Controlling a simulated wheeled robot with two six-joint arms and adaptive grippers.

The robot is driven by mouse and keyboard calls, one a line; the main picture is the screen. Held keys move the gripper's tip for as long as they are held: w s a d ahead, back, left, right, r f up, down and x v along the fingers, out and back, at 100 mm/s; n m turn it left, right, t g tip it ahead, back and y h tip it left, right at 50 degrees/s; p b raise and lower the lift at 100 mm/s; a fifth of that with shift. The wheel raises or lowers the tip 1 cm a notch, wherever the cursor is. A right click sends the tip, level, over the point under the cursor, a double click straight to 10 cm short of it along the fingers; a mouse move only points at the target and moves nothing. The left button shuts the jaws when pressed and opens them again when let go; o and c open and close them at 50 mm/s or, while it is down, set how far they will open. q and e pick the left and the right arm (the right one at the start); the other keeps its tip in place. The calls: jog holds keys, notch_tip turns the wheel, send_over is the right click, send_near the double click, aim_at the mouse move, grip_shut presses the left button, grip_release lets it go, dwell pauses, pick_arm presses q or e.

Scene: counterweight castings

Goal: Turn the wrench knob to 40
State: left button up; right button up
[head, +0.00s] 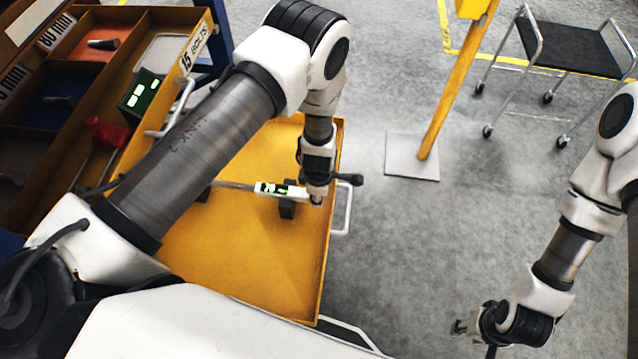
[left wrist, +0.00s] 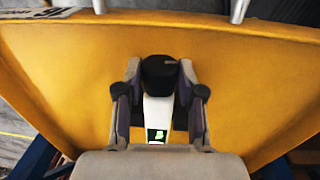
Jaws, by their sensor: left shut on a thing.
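The wrench (head: 246,186) lies across the yellow tray, with a steel shaft on the left and a white body with a lit green display. The display is too small to read surely. My left gripper (head: 316,198) points down at the right end of the wrench. In the left wrist view the dark wrench knob (left wrist: 160,72) sits between the two fingers of my left gripper (left wrist: 159,88), which is shut on it. The white body and display (left wrist: 157,135) run below it. My right gripper (head: 468,329) hangs over the floor at lower right, far from the wrench; its finger opening is unclear.
The yellow tray (head: 255,250) has raised edges and silver handles. At left, a compartment rack (head: 150,30) holds tools and a red-handled item. A yellow post (head: 455,85) and a wheeled cart (head: 570,45) stand beyond open grey floor.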

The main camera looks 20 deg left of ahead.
pick_arm(q)
jog(key=p, duration=0.3)
jog(key=shift+s+r+t, duration=0.25)
jog(key=shift+r+t, duration=0.05)
jog(key=shift+r, duration=0.1)
jog(key=shift+d+f+t+p, duration=0.1)
jog(key=shift+f+t+p, duration=0.15)
jog(key=shift+t+p, duration=0.3)
jog(key=shift+s+f+t+p, duration=0.1)
jog(key=shift+s+t+p, duration=0.1)
jog(key=shift+t+p, duration=0.35)
jog(key=shift+s+f+t+y, duration=0.15)
jog(key=shift+t+y, duration=0.25)
jog(key=shift+t, duration=0.5)
jog(key=shift+f+t, duration=0.1)
jog(key=shift+t, duration=0.4)
pick_arm(e)
notch_tip(320, 180, up, 7)
jog(key=shift+r, duration=0.2)
